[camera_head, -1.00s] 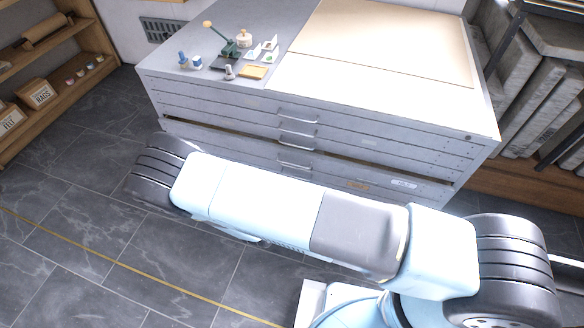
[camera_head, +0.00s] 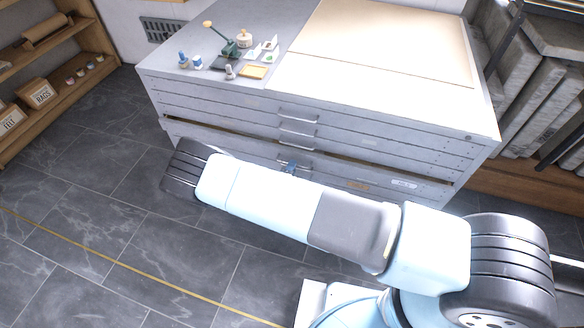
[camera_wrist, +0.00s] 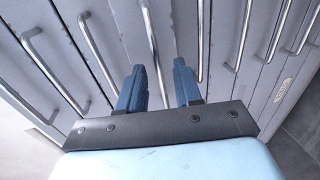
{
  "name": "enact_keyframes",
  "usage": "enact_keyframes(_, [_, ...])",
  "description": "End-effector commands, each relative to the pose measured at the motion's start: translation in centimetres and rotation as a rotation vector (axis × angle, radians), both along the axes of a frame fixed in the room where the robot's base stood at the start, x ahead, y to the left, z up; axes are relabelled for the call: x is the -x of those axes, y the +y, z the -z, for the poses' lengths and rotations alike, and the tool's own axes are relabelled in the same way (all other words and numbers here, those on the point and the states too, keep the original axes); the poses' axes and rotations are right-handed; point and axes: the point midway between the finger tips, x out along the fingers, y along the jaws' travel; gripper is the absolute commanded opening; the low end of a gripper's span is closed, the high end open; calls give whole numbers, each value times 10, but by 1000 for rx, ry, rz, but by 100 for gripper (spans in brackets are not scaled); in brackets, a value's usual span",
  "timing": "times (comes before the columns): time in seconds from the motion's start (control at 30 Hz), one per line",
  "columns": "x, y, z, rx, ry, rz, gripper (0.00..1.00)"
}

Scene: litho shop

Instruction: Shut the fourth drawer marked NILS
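The grey plan chest (camera_head: 215,108) stands ahead with a stack of shallow drawers. A dark, brownish gap (camera_head: 380,168) runs across its front, and the drawer front (camera_head: 215,139) below the gap stands out from the ones above. Which drawer is marked NILS cannot be read. My gripper (camera_head: 290,167) shows as a small blue part by a lower handle, mostly hidden behind my arm. In the wrist view its two blue fingers (camera_wrist: 160,78) are apart, pointing at the drawer fronts. A metal bar handle (camera_wrist: 154,45) appears between them; contact cannot be told.
Small printing items (camera_head: 232,52) and a large cream sheet (camera_head: 385,40) lie on the chest top. Wooden shelves (camera_head: 60,75) stand left, and grey slabs (camera_head: 535,100) lean on a rack at right. The tiled floor (camera_head: 90,220) is clear at left.

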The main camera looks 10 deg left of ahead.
Motion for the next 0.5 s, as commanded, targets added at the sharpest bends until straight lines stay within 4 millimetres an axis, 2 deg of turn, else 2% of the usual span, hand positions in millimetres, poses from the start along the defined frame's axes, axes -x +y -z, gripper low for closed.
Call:
enact_keyframes(0.2, [-12, 0, 2, 0, 0, -1, 34])
enact_keyframes(0.5, [-13, -1, 2, 0, 0, -1, 32])
